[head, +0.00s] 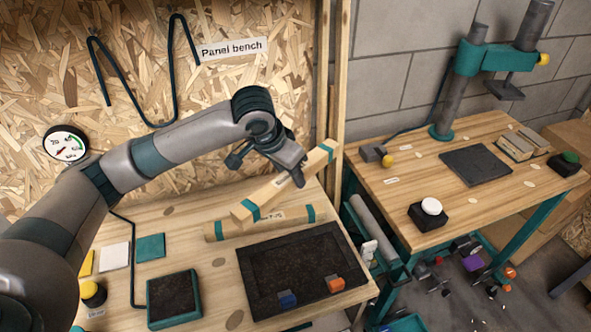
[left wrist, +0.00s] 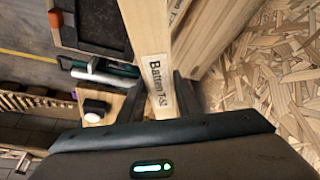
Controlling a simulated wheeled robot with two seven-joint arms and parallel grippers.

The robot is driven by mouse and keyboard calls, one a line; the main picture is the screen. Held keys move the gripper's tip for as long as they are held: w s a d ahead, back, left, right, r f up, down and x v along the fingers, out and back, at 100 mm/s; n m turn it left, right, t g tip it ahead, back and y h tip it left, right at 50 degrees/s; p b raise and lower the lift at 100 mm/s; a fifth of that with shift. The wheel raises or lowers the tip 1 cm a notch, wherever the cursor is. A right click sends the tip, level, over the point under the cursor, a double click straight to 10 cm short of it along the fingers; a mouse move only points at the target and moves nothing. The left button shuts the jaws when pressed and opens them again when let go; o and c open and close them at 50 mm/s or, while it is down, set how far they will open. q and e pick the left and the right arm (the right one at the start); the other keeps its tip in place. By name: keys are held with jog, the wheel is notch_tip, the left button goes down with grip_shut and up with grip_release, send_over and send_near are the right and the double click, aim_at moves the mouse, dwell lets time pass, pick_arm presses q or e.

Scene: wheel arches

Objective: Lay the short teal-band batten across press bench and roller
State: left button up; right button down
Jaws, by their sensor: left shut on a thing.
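My left gripper (head: 290,172) is shut on a batten (head: 262,198) with teal bands near its ends. The batten slants over the panel bench, its far end near the wooden post. In the left wrist view the fingers (left wrist: 163,95) close around the batten (left wrist: 143,30), whose label begins "Batten T-". A second teal-banded batten (head: 270,220) lies on the panel bench just in front. The press bench (head: 400,205) stands at right. A grey roller (head: 373,228) is between the benches, below the held batten's level. My right gripper is out of view.
A black tray (head: 325,250) with blue and orange clamps and a teal-edged box (head: 172,297) occupy the panel bench (head: 215,285). On the press bench are a press (head: 455,80), a dark mat (head: 476,165) and a white button (head: 431,206).

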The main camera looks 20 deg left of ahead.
pick_arm(q)
jog(key=s+r+n, duration=0.1)
jog(key=s+r+n+y, duration=0.1)
jog(key=s, duration=0.1)
jog(key=s+r+n, duration=0.1)
jog(key=n, duration=0.1)
jog(key=shift+s+a+r, duration=0.35)
jog(key=shift+s, duration=0.05)
jog(key=shift+s+a+r+n+y, duration=0.25)
jog(key=shift+s+r+n+y, duration=0.15)
jog(key=shift+s+n, duration=0.15)
